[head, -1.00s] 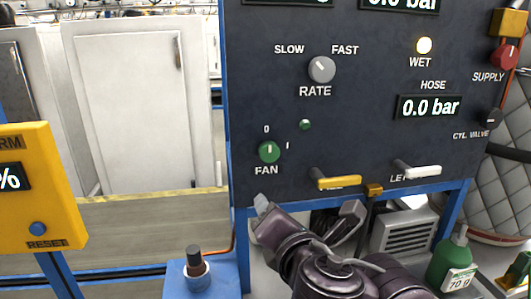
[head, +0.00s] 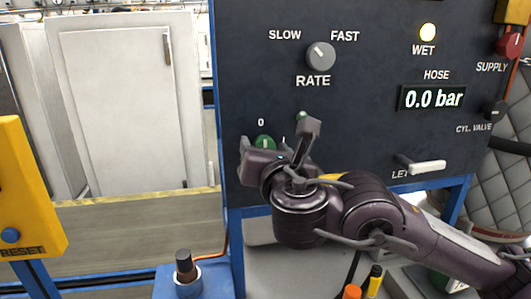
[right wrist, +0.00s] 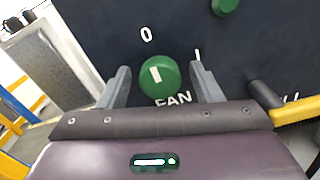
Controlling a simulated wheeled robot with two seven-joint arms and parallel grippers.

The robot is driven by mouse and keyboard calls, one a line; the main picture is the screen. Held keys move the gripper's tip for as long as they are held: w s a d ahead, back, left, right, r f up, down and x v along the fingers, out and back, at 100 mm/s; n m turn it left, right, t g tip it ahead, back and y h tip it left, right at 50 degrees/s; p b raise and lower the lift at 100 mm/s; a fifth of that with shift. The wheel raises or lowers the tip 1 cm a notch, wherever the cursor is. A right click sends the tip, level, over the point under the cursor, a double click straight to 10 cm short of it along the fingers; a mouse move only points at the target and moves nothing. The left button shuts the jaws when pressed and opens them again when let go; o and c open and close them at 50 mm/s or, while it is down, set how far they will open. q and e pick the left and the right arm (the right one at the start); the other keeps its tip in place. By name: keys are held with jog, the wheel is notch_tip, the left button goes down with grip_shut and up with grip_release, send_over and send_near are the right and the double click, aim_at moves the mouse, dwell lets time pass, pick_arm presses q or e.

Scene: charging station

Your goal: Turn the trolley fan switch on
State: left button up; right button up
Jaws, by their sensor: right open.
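The green fan switch knob (head: 265,142) is on the dark panel at its lower left, partly covered by my right gripper in the head view. In the right wrist view the knob (right wrist: 160,83) sits between the two grey fingers, above the FAN label. Its white mark points up toward 0, not toward I. My right gripper (head: 277,140) is open, with one finger on each side of the knob. In the right wrist view the gripper (right wrist: 160,70) shows dark gaps between fingers and knob. My left gripper is not in view.
A small dark green lamp (head: 302,114) is just above and right of the knob. A yellow handle (head: 330,177) and a white lever (head: 428,167) stick out lower right. The grey rate knob (head: 321,55) is higher up. A yellow reset box (head: 30,190) stands at left.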

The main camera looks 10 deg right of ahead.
jog(key=c, duration=1)
jog(key=shift+m, duration=0.3)
jog(key=shift+f+m+b, duration=0.2)
jog(key=shift+m+b, duration=3.55)
jog(key=shift+m, duration=4.95)
jog(key=shift+w, duration=0.1)
